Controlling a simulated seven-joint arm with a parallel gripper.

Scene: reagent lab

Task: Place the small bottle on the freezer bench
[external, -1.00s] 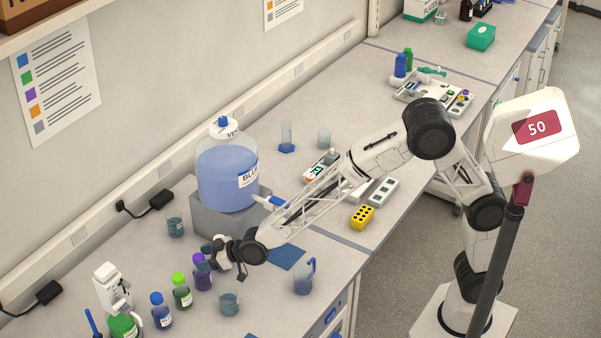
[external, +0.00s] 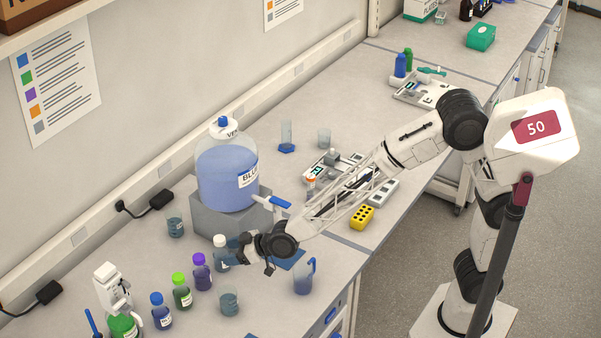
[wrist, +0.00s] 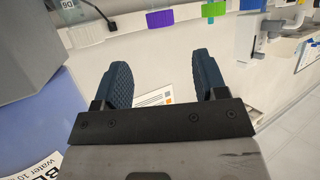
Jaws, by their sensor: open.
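Several small capped bottles stand in a row on the near bench: white-capped (external: 221,254), purple-capped (external: 201,272), green-capped (external: 182,292) and blue-capped (external: 161,312). Which one is the task's small bottle is not clear. My gripper (external: 255,262) is open and empty, just right of the white-capped bottle and apart from it. In the wrist view the two dark fingers (wrist: 165,82) are spread with nothing between them. A purple cap (wrist: 160,18) and a green cap (wrist: 214,9) show beyond them. No surface is readably marked as the freezer bench.
A big blue-filled jug (external: 226,180) on a grey block (external: 218,218) stands close behind my gripper. A blue-handled beaker (external: 304,278) and a glass beaker (external: 229,301) stand nearby. A yellow rack (external: 362,217) is to the right. The bench (external: 385,55) extends toward the back right.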

